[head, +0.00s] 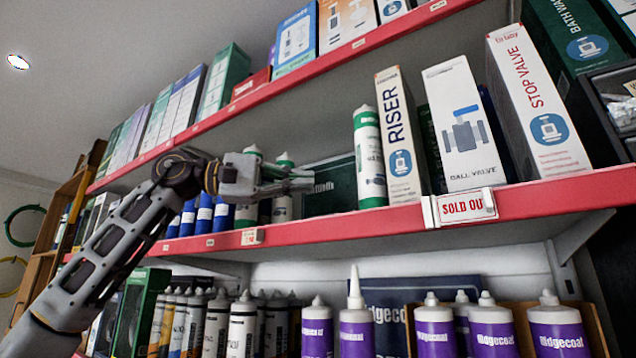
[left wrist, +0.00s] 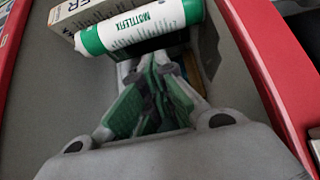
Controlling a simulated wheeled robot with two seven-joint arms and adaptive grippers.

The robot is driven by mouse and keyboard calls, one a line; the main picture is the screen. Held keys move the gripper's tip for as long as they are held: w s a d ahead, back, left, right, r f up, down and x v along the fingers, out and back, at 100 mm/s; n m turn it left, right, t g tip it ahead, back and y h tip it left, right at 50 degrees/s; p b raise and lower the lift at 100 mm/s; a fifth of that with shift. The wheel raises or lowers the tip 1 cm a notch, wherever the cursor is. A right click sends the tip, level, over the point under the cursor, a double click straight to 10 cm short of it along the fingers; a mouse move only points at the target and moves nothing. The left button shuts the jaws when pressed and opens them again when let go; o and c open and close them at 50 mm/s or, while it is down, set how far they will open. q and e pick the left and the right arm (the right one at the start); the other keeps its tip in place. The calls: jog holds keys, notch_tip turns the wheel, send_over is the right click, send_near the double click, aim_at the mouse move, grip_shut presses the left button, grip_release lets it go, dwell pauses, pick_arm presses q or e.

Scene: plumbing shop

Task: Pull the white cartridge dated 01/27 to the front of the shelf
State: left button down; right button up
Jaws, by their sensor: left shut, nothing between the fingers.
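A white cartridge with green bands (head: 369,160) stands upright on the middle shelf, left of the RISER box. In the left wrist view a white and green cartridge lettered MOTTLEFIX (left wrist: 145,27) lies across the top of the picture, beyond my fingertips. Two more white and green cartridges, one (head: 283,208) behind my gripper and one (head: 246,213) behind my wrist, stand farther left, partly hidden. I cannot read a date on any of them. My left gripper (head: 303,181) is shut and empty, over the shelf left of the first cartridge; it also shows in the left wrist view (left wrist: 155,72).
The RISER box (head: 399,135) stands close at the cartridge's right, then a ball valve box (head: 460,125). A dark green box (head: 330,187) is behind my fingers. Blue cartridges (head: 204,215) stand to the left. A SOLD OUT tag (head: 466,207) hangs on the red shelf edge (head: 350,226).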

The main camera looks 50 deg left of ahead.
pick_arm(q)
jog(key=shift+v, duration=1.55)
